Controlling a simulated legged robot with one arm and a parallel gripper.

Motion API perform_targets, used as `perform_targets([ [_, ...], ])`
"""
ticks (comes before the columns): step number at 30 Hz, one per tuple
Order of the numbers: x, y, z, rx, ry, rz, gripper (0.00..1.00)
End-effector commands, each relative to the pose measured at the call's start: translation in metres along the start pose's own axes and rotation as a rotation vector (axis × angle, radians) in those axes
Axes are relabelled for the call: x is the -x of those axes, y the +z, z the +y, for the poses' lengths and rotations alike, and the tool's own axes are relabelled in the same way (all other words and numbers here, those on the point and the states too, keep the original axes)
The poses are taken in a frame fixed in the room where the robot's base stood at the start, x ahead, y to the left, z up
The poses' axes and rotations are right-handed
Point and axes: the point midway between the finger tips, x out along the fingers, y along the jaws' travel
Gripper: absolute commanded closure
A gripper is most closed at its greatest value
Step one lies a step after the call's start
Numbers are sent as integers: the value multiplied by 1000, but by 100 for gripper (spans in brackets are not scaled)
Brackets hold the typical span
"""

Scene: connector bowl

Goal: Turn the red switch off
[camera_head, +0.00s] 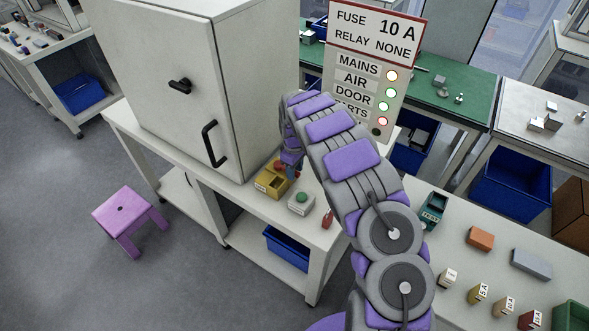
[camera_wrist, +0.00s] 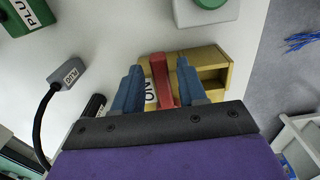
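The red switch is a red lever (camera_wrist: 161,82) on a yellow box (camera_wrist: 208,68) in the wrist view. A white label reading ON lies just left of the lever. My gripper (camera_wrist: 159,66) is open, with one blue finger on each side of the lever and gaps showing on both sides. In the head view the yellow box (camera_head: 270,184) sits on the white bench in front of the cabinet. My gripper (camera_head: 293,169) is over its right side there, and my arm hides part of that area. The lever's base is partly hidden by my gripper in the wrist view.
A box with a green button (camera_head: 301,201) stands right of the yellow box. A grey plug (camera_wrist: 66,76) with a black cable lies left of my gripper. The tall cabinet (camera_head: 170,80) rises behind. A sign (camera_head: 371,65) has several lit lamps.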

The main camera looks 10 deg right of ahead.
Motion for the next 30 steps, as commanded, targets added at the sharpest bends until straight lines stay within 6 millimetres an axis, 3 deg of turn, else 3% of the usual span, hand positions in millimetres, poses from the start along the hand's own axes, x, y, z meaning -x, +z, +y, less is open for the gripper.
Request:
perform_targets([
  [2,0,0,0,0,0,0,67],
  [12,0,0,0,0,0,0,99],
  [30,0,0,-1,-14,0,0,100],
])
